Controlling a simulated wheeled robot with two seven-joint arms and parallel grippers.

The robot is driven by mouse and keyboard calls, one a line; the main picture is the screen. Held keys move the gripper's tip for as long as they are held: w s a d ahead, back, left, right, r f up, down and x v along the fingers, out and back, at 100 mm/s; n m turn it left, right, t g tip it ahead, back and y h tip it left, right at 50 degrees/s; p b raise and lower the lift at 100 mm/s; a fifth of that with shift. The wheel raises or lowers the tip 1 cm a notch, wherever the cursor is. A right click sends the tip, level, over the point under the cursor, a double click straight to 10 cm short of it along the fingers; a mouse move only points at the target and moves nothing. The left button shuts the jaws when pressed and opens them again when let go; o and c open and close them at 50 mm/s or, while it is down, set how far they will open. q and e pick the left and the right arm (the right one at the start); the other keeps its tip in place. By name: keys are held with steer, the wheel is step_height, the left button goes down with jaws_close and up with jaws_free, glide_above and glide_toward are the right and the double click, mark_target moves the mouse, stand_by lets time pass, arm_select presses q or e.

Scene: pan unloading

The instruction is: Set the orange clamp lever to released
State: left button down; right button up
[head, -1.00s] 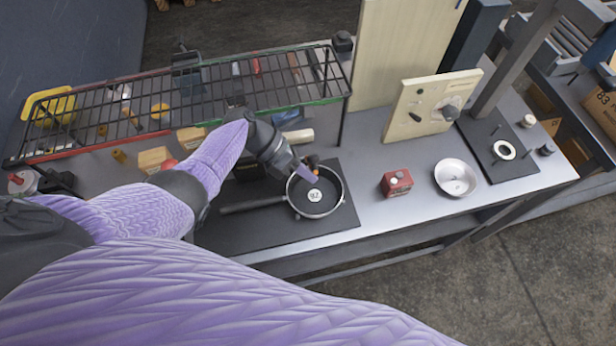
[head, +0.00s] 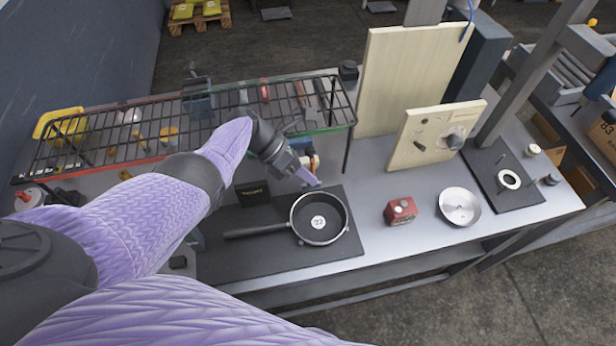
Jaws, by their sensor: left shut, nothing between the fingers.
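My left gripper (head: 309,179) is shut and empty, just behind the far rim of a black pan (head: 322,235). A small orange part (head: 309,150), which may be the clamp lever, shows right behind the gripper. The gripper and wrist partly hide it, so I cannot tell its setting or whether the fingers touch it. The pan has a round numbered label inside and a handle to the left, and lies on a dark mat (head: 270,262). My right gripper is not in view.
A black wire rack (head: 215,118) stands over the bench behind my left arm. A red box (head: 400,211), a metal bowl (head: 459,206) and an upright panel with a knob (head: 430,125) are to the right. The bench between pan and red box is clear.

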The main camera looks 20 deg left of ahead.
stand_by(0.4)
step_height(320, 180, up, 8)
steer(key=p, duration=0.8)
